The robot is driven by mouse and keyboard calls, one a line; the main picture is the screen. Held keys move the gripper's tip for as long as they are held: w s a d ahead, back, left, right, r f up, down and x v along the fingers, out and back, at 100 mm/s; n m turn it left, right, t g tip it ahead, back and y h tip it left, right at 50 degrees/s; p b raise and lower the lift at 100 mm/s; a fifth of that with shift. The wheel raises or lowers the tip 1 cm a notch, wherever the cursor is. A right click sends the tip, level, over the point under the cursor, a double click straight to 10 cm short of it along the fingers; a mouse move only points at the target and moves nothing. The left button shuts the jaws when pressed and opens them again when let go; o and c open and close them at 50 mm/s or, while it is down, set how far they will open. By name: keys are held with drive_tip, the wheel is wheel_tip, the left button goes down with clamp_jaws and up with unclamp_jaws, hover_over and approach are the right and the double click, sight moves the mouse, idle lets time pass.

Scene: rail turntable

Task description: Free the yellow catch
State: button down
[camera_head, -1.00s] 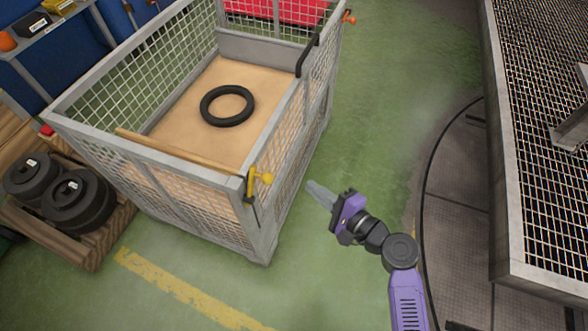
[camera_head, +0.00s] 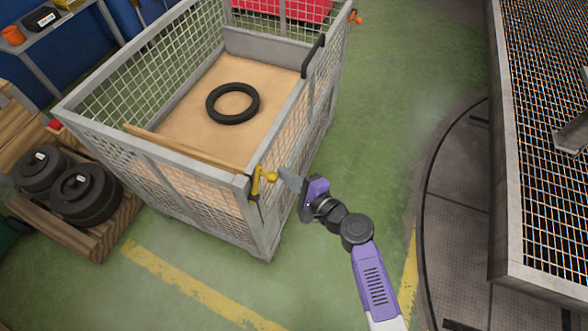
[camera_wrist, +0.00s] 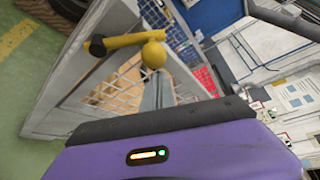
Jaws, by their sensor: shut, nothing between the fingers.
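The yellow catch (camera_head: 257,180) sits at the near right corner post of a grey mesh cage (camera_head: 188,154). It has a yellow ball knob, and a dark piece hangs below it. My gripper (camera_head: 285,174) is shut and empty, its fingertips right beside the knob on its right side in the head view. In the wrist view the catch (camera_wrist: 125,42) shows as a yellow bar with the ball at its right end, and my shut fingers (camera_wrist: 157,92) point up just below the ball. I cannot tell whether they touch it.
A black ring (camera_head: 233,103) lies inside the cage. An orange-red knob (camera_head: 359,19) is at the cage's far right corner. Black wheels (camera_head: 86,194) sit on a pallet at left. A mesh-topped platform (camera_head: 507,200) stands right; green floor between is clear.

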drive_tip(key=shift+s+a+r, duration=0.2)
drive_tip(key=shift+s, duration=0.15)
drive_tip(key=shift+s+b, duration=0.15)
drive_tip(key=shift+b, duration=0.5)
drive_tip(key=s+n+t+b, duration=0.1)
drive_tip(key=n+b, duration=0.1)
drive_tip(key=b, duration=0.5)
drive_tip(key=s+a+r+n+t+y+b, duration=0.1)
drive_tip(key=s+n+b, duration=0.1)
drive_tip(key=b, duration=0.5)
drive_tip(key=s+a+r+n+t+y+b, duration=0.1)
drive_tip(key=s+n+b, duration=0.1)
drive_tip(key=b, duration=0.4)
drive_tip(key=shift+r+n+b, duration=0.2)
drive_tip(key=shift+n+b, duration=0.2)
drive_tip(key=shift+n, duration=0.4)
drive_tip(key=shift+s+r+y, duration=0.1)
drive_tip(key=shift+y, duration=0.3)
